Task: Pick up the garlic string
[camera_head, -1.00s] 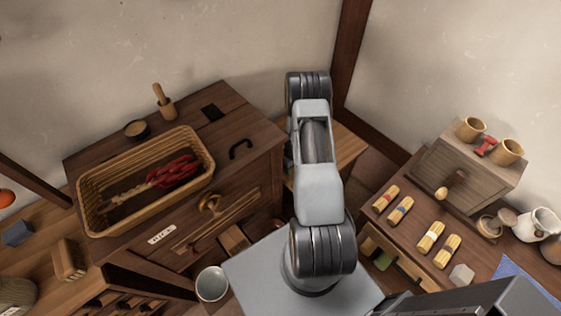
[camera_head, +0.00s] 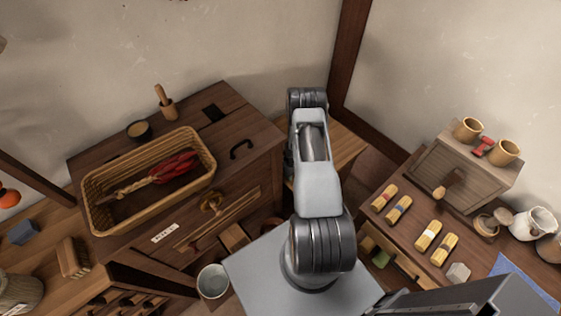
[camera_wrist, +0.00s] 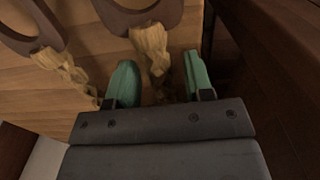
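In the wrist view, two pale straw-like braids hang from or join dark rounded loops. The right braid (camera_wrist: 151,48) runs down between the fingers of my gripper (camera_wrist: 158,65). The left braid (camera_wrist: 66,72) lies outside the left finger. No garlic bulbs show, so I cannot tell whether either braid is the garlic string. My gripper has green fingers standing apart, open, and I cannot tell whether they touch the right braid. In the head view my arm hides the gripper and the braids.
A wicker basket (camera_head: 103,224) on a dark chest (camera_head: 235,107) holds a red string (camera_head: 174,168) with a braided stem. A dark wooden side (camera_wrist: 270,70) stands close to the right of my gripper. A metal bucket (camera_head: 213,281) stands below the chest.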

